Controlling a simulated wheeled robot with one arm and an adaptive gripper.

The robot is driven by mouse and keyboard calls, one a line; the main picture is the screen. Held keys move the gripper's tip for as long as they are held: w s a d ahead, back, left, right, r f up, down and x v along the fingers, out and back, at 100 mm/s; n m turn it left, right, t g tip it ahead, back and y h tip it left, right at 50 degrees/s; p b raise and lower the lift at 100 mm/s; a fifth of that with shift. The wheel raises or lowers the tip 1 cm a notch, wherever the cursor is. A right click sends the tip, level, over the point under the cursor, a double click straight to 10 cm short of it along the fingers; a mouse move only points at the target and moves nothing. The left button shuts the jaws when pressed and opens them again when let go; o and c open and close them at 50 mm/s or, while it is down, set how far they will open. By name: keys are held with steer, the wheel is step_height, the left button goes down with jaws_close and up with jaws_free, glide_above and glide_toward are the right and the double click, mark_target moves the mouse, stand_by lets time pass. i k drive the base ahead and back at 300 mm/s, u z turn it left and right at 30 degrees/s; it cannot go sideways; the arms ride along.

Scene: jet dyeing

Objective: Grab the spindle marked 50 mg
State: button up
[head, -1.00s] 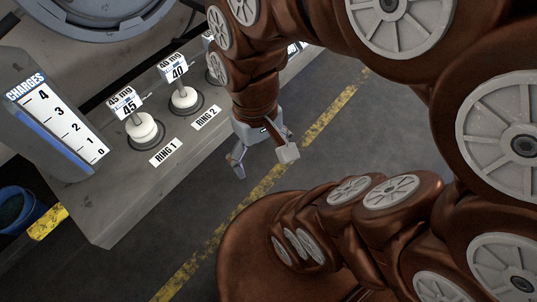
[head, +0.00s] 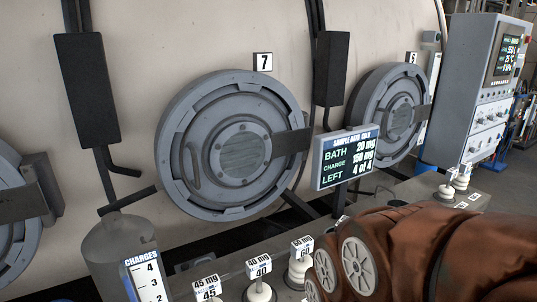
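Three white spindles with tags stand in a row on the grey bench at the bottom of the head view. The left one (head: 207,289) is tagged 45 mg and the middle one (head: 259,291) 40 mg. The third spindle (head: 299,268) has a tag that looks like 60, but I cannot tell for sure whether it is 50 or 60. Two more white spindles (head: 446,191) (head: 461,181) stand further right, their tags too small to read. My arm crosses the lower right and hides part of the bench. My gripper is out of view.
A display (head: 347,159) reads bath 20 mg, charge 150 mg, left 4 of 4. A charges gauge (head: 147,277) stands at lower left. Round hatch 7 (head: 232,145) and another hatch (head: 394,112) are on the vessel behind. A control cabinet (head: 482,90) stands at right.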

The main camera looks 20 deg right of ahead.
mark_target(445, 193)
steer(key=z, duration=2.9)
steer(key=i, duration=1.5)
steer(key=u, duration=3.25)
